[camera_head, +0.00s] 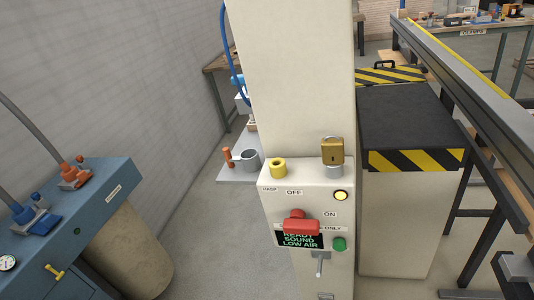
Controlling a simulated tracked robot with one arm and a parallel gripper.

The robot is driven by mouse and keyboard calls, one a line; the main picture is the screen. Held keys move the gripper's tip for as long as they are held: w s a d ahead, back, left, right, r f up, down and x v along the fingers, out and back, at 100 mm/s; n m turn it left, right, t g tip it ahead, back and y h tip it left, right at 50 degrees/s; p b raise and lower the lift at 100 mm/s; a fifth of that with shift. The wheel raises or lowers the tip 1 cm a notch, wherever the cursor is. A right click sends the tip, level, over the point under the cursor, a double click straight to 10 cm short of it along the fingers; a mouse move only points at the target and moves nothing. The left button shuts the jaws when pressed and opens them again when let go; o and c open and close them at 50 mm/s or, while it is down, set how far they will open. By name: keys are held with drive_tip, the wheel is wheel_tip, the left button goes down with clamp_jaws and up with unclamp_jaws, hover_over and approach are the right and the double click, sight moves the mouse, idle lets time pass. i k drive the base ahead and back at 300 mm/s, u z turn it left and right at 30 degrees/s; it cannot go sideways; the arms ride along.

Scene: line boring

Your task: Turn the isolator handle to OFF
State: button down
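The isolator's red handle (302,227) sits on the front of the pale control box (275,215), below the middle of the view. Its grip lies roughly level, with its right end on the side of the ON label (330,214). The OFF label (293,192) is above the handle. The handle partly covers a dark display (300,241) with green text that includes "SOUND" and "LOW AIR". My gripper is not in view, and nothing is seen touching the handle.
A brass padlock (332,151) and a yellow ring (278,167) sit on top of the box. An amber lamp (340,195), green button (339,244) and grey lever (319,262) are on its front. A blue cabinet (75,225) stands left, a striped-edged cabinet (405,215) right.

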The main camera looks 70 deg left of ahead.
sight(297, 224)
drive_tip(key=u, duration=0.2)
drive_tip(key=k, duration=0.15)
drive_tip(key=u, duration=0.75)
drive_tip(key=i, duration=0.25)
drive_tip(key=u, duration=0.15)
